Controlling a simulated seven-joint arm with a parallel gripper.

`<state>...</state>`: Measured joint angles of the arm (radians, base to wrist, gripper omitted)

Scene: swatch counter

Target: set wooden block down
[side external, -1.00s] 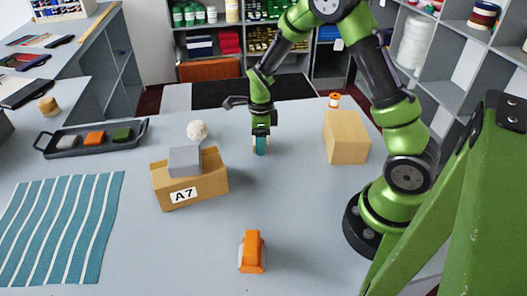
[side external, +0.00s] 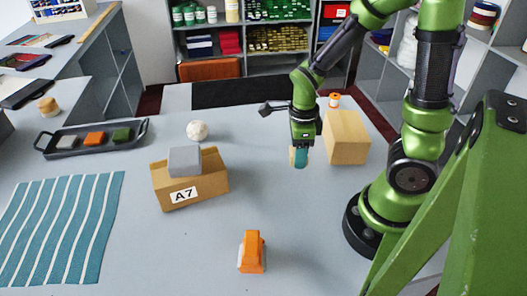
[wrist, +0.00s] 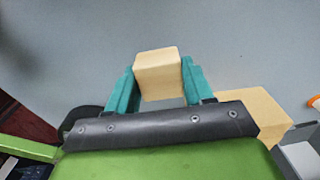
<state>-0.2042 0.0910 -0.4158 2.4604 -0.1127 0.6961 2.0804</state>
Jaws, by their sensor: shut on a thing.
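My gripper (side external: 299,157) has teal fingers and is shut on a small pale wooden block (wrist: 158,72). In the wrist view the block sits between the two fingertips (wrist: 160,85). In the side view only a sliver of the block (side external: 292,156) shows at the left of the fingers. The gripper is just left of a larger tan box (side external: 347,138). I cannot tell from these frames exactly how high the block is above the grey table (side external: 330,220).
The tan box also shows at the lower right of the wrist view (wrist: 255,112). A cardboard box marked A7 (side external: 205,190) holds a grey block (side external: 185,161). A white ball (side external: 197,131), an orange object (side external: 252,250), a dark tray (side external: 60,151) and a striped cloth (side external: 65,230) lie around.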

